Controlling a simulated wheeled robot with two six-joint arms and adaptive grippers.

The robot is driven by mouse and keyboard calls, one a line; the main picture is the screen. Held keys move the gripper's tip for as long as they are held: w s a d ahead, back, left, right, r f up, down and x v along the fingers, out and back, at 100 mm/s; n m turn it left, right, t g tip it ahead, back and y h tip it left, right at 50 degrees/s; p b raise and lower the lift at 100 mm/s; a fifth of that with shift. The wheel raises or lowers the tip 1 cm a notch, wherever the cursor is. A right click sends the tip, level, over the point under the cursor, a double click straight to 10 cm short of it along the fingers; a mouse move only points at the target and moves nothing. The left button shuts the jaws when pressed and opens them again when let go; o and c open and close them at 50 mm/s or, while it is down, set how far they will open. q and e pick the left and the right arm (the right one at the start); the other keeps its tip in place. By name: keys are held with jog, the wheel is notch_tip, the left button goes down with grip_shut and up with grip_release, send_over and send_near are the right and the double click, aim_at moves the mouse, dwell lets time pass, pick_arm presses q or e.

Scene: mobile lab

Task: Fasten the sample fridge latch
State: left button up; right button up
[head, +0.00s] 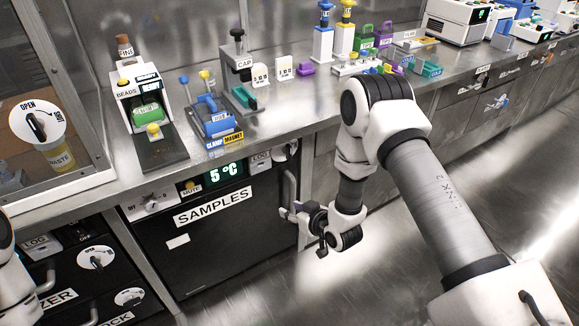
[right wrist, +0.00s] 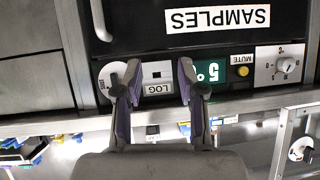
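The sample fridge (head: 215,250) is a black-fronted unit under the bench with a SAMPLES label. Its door looks shut, with a vertical metal handle (head: 291,195) on the right. A white round latch dial (head: 282,153) sits at the top right of its front panel. The dial also shows in the upside-down right wrist view (right wrist: 108,78), partly hidden by a finger, so its setting is hard to read. My right gripper (head: 300,214) is in front of the handle side, below the dial. Its fingers (right wrist: 159,68) are apart with nothing between them. My left gripper is out of view.
The fridge panel has a 5 °C display (head: 226,172), a LOG button and an off dial (head: 151,203). The steel bench above holds a bead device (head: 150,110), a blue clamp magnet (head: 212,115) and racks. A freezer (head: 85,275) stands at left. The floor at right is clear.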

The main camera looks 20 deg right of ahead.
aim_at(291, 152)
jog(key=w+d+r+t+b, duration=0.1)
jog(key=w+d+t+b, duration=0.1)
jog(key=w+b, duration=0.2)
jog(key=w+d+r+t+b, duration=0.2)
jog(key=w+d+b, duration=0.1)
jog(key=w, duration=0.6)
jog(key=w+d+r+t+b, duration=0.1)
jog(key=w+d+b, duration=0.1)
jog(key=w+b, duration=0.2)
jog(key=shift+w+d+r+t+h+b, duration=0.1)
jog(key=shift+w+d+t+h+b, duration=0.1)
jog(key=shift+w, duration=0.45)
jog(key=shift+w+d+r+t+h+b, duration=0.1)
jog(key=shift+w+d+t+h, duration=0.1)
jog(key=shift+w, duration=0.45)
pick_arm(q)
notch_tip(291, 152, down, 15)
pick_arm(e)
grip_shut()
